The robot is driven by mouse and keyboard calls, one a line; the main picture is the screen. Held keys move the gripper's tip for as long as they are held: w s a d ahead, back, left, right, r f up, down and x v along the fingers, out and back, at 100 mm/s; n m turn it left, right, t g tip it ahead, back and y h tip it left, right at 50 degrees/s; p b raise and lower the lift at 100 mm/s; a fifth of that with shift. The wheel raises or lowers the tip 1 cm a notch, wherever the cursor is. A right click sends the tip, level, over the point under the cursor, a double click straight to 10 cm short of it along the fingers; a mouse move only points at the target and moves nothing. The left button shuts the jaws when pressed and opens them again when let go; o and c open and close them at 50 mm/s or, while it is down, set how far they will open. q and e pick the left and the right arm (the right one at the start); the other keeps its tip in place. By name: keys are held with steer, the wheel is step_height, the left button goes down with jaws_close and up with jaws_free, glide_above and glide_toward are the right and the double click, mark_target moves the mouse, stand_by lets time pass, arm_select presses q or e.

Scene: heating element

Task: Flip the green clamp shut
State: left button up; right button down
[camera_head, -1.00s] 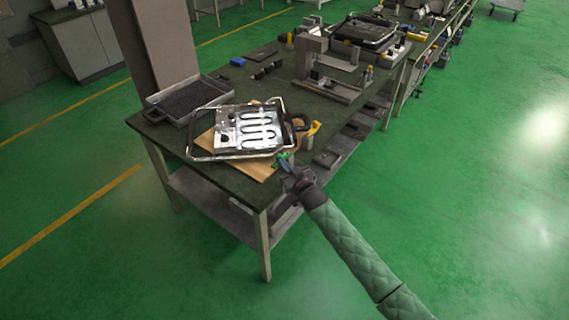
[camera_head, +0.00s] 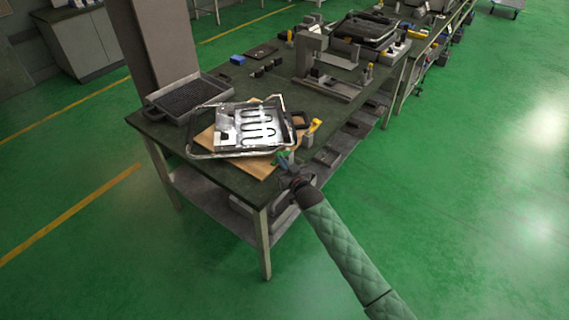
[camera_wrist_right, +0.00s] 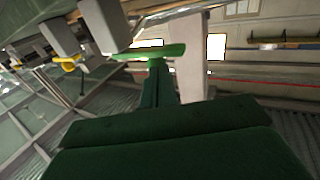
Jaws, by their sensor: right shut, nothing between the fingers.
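The green clamp (camera_head: 279,156) is a small green piece at the near edge of the wooden board (camera_head: 243,167), partly hidden by my right gripper. In the right wrist view its bright green bar (camera_wrist_right: 152,51) lies crosswise just beyond my fingertips; I cannot tell whether they touch. My right gripper (camera_head: 284,163) is shut and empty, right at the clamp by the table's near corner. In the right wrist view its dark green fingers (camera_wrist_right: 158,80) are together. The metal heating-element plate (camera_head: 250,128) rests on the board. My left gripper is not in view.
A yellow clamp handle (camera_head: 315,125) stands upright right of the plate. A dark tray (camera_head: 190,98) sits behind the plate. A grey metal fixture (camera_head: 325,85) stands farther back on the green-topped table (camera_head: 240,190). The floor to the right is clear.

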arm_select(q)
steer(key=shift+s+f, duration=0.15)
arm_select(e)
steer(key=shift+a+h, duration=0.2)
steer(key=shift+h, duration=0.1)
steer(key=shift+a+m+t, duration=0.2)
steer(key=shift+m+t, duration=0.1)
steer(key=shift+m, duration=0.1)
steer(key=shift+w+a+b, duration=0.1)
steer(key=shift+a+b, duration=0.05)
steer(key=shift+b, duration=0.2)
steer(key=shift+w+a+f+b, duration=0.1)
steer(key=shift+w+a+b, duration=0.15)
steer(key=shift+a+b, duration=0.15)
steer(key=w+a+b, duration=0.2)
steer(key=shift+a, duration=0.3)
steer(key=shift+w+a+b, duration=0.45)
steer(key=shift+w+b, duration=0.1)
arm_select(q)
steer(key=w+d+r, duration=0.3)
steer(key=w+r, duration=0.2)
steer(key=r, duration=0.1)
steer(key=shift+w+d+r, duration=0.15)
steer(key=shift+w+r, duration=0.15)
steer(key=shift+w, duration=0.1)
arm_select(e)
steer(key=shift+s, duration=0.1)
